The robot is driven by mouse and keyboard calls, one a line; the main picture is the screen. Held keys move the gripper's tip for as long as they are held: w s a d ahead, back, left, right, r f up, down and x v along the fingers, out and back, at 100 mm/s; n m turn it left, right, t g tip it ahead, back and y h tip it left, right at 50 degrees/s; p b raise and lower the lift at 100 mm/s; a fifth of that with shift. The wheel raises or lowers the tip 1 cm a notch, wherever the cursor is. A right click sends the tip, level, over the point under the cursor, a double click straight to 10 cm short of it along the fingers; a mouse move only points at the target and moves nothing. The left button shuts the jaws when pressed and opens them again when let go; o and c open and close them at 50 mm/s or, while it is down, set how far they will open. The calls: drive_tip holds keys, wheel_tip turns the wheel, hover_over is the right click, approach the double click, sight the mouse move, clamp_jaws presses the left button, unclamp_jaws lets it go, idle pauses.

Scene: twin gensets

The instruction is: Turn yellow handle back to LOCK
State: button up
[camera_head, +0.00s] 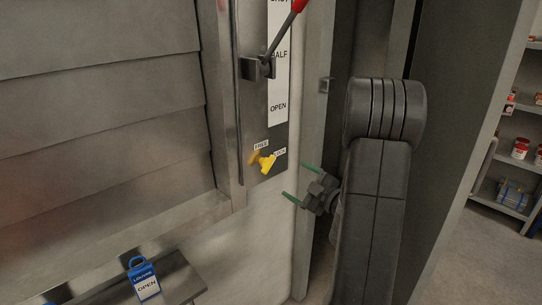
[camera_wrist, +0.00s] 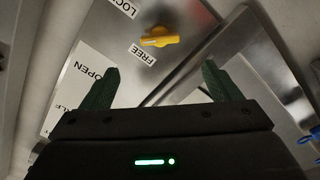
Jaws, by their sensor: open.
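The yellow handle (camera_head: 266,163) sits on a metal panel, below the labels FREE (camera_head: 261,146) and LOCK (camera_head: 280,153). In the wrist view the handle (camera_wrist: 161,41) lies nearly level across the picture, just above the FREE label (camera_wrist: 142,55). The LOCK label (camera_wrist: 124,6) is at the top edge there, partly cut off. I cannot tell which label the handle points to. My gripper (camera_head: 296,181) is open and empty, right of and a little below the handle, apart from it. In the wrist view its green fingers (camera_wrist: 160,67) stand either side below the handle.
A lever with a red knob (camera_head: 299,5) stands above, beside a strip (camera_head: 278,85) marked HALF and OPEN. Louvre slats (camera_head: 100,80) fill the left. A blue tag (camera_head: 145,280) reading OPEN rests at a ledge below. Shelves (camera_head: 515,160) stand far right.

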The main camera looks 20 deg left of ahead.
sight(271, 165)
drive_tip(key=p+x, duration=0.2)
drive_tip(key=x, duration=1.1)
drive_tip(key=shift+a, duration=0.35)
drive_tip(key=shift+c, duration=0.4)
drive_tip(key=c, duration=0.9)
drive_tip(key=shift+m, duration=0.3)
drive_tip(key=m+b, duration=0.1)
drive_tip(key=m, duration=0.1)
drive_tip(key=shift+m, duration=0.3)
drive_tip(key=m, duration=0.5)
drive_tip(key=shift+w+r+m+b, duration=0.1)
drive_tip(key=shift+w+m+b, duration=0.05)
drive_tip(key=shift+m+b, duration=0.15)
drive_tip(key=shift+d, duration=0.1)
